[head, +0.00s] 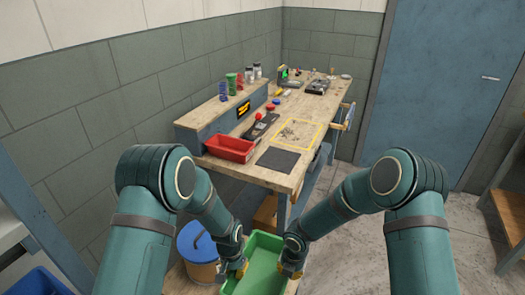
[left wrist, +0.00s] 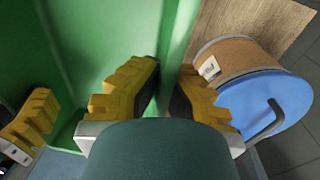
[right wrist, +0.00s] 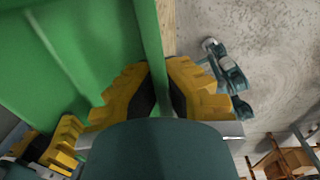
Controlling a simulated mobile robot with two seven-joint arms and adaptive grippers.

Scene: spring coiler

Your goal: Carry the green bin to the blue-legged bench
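The green bin (head: 262,265) is low in front of me at the bottom of the head view, between my two grippers; it looks empty. My left gripper (head: 236,268) is shut on its left wall, with one finger on each side of the green wall (left wrist: 172,50) in the left wrist view. My right gripper (head: 291,270) is shut on the opposite wall (right wrist: 150,35) the same way. The bench (head: 222,169) has a wooden top and blue-grey legs (head: 283,212) and stands ahead, beyond the bin. The bin's underside is hidden.
On the bench are a red tray (head: 230,148), a dark mat (head: 277,160), a yellow-outlined area (head: 298,133) and small tools. A blue-lidded drum (head: 197,250) stands left of the bin. A cardboard box (head: 266,214) is under the bench. Clear floor (head: 345,235) lies to the right.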

